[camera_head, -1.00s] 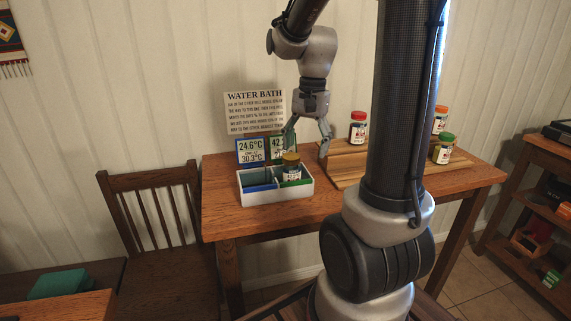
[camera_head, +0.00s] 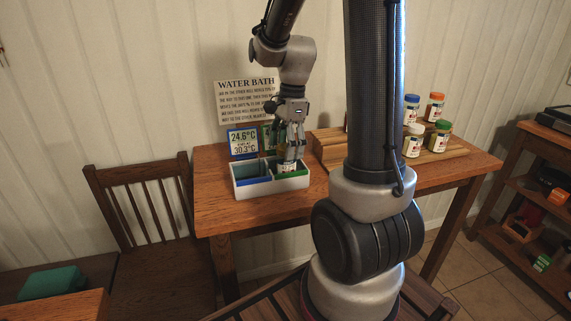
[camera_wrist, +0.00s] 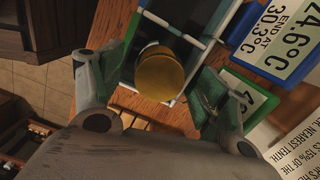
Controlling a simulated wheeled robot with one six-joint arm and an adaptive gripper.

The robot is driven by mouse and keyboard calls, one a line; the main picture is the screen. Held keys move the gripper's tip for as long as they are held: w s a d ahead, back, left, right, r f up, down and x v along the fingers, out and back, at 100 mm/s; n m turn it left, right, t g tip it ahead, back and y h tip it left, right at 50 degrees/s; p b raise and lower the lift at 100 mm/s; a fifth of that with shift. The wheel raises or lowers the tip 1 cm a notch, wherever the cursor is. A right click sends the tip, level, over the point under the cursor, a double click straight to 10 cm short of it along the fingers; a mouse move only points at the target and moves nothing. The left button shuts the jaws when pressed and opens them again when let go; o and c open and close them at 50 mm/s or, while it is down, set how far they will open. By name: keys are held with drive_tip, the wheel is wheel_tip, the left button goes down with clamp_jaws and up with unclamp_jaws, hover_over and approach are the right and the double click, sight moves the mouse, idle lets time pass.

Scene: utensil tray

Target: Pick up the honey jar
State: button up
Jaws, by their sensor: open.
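The honey jar, with a round gold lid (camera_wrist: 160,72), stands in the green-marked right compartment of the white two-part bath (camera_head: 272,190). In the head view only a low part of the jar (camera_head: 288,168) shows below my gripper, and its label cannot be read. My gripper (camera_head: 290,150) is open and points down right over the jar. In the wrist view the lid lies between the two spread fingers of my gripper (camera_wrist: 160,95), with a gap on each side. The jar's body is hidden under the lid there.
Temperature displays (camera_head: 243,142) and a WATER BATH sign (camera_head: 246,98) stand close behind the bath. Several capped jars stand on a wooden rack (camera_head: 330,152) to the right. A wooden chair (camera_head: 150,215) is at the left. The left part of the table (camera_head: 215,190) is bare.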

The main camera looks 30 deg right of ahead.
drive_tip(key=shift+a+f, duration=0.1)
drive_tip(key=shift+f, duration=0.4)
drive_tip(key=shift+c, duration=0.2)
